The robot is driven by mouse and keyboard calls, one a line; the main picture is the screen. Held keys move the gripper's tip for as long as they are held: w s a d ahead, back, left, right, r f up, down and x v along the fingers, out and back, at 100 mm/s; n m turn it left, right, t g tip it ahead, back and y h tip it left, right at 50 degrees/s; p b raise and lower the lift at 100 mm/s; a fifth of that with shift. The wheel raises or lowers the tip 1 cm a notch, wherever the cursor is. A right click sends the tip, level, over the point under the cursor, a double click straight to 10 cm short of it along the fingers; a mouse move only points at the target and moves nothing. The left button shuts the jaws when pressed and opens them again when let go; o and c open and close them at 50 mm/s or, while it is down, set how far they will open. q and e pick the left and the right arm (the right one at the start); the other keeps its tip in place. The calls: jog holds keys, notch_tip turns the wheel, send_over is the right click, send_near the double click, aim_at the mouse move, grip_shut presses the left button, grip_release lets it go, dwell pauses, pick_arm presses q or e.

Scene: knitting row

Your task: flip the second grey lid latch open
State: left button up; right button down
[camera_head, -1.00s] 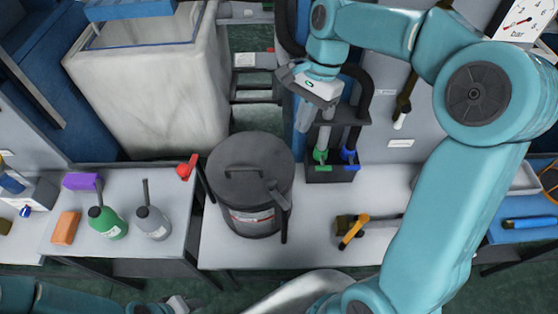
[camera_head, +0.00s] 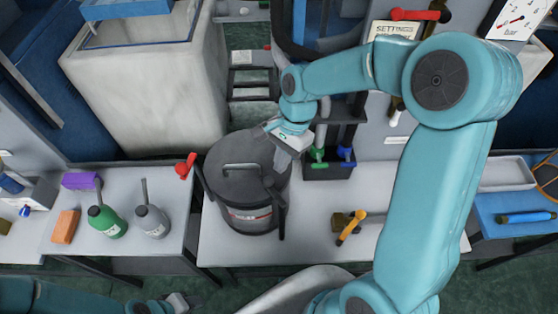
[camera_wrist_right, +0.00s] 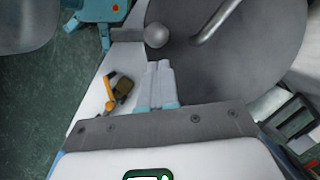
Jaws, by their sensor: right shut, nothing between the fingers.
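The dark grey round drum (camera_head: 247,215) stands on the grey bench, its lid (camera_head: 235,165) on top with a bar handle. One grey latch (camera_head: 281,220) hangs on the drum's right side, partly covered by my right gripper. Another dark latch bar (camera_head: 204,187) shows at its left edge. My right gripper (camera_head: 286,146) is over the right rim of the lid. In the right wrist view its fingers (camera_wrist_right: 160,75) are shut and empty, just short of a grey ball-ended latch (camera_wrist_right: 157,36) at the lid edge; contact cannot be told. My left gripper (camera_head: 178,302) is low at the bottom.
A black holder (camera_head: 328,171) with green and blue fittings stands right of the drum. A yellow-handled tool (camera_head: 352,229) lies on the bench. A red-knobbed lever (camera_head: 186,166), green bottle (camera_head: 107,222) and grey bottle (camera_head: 152,222) are to the left.

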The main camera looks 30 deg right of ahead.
jog(key=shift+a+f, duration=0.15)
jog(key=shift+a, duration=0.45)
jog(key=shift+d, duration=0.1)
jog(key=shift+s, duration=0.1)
